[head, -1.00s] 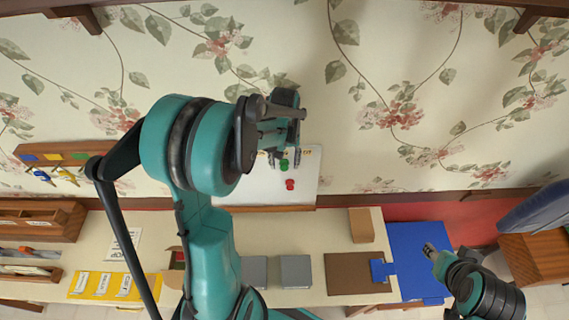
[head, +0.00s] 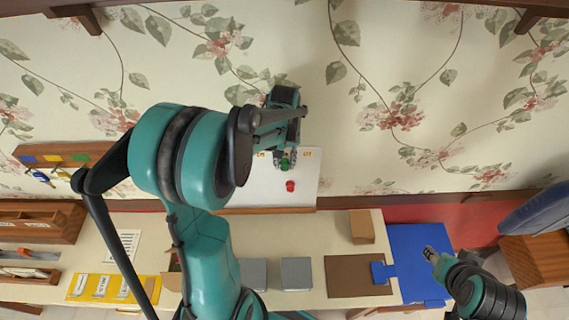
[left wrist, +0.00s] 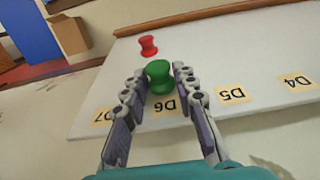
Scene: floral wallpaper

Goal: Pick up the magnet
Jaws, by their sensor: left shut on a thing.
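A green magnet (head: 285,164) is on the whiteboard (head: 305,168) against the wall. My left gripper (head: 284,157) is at the board, shut on this green magnet. In the left wrist view the green magnet (left wrist: 159,76) sits between the two fingertips, near the label D6. A red magnet (head: 290,186) is on the board just below the green one, apart from the fingers; it also shows in the left wrist view (left wrist: 148,45). My right gripper (head: 431,252) is low at the right, over the blue panel; its jaws are too small to read.
A long cream table (head: 325,235) runs below the board, with grey pads (head: 296,273), a brown mat (head: 350,280) and a cardboard box (head: 361,226). A wooden rack with tools (head: 65,153) hangs at the left. My left arm hides part of the board.

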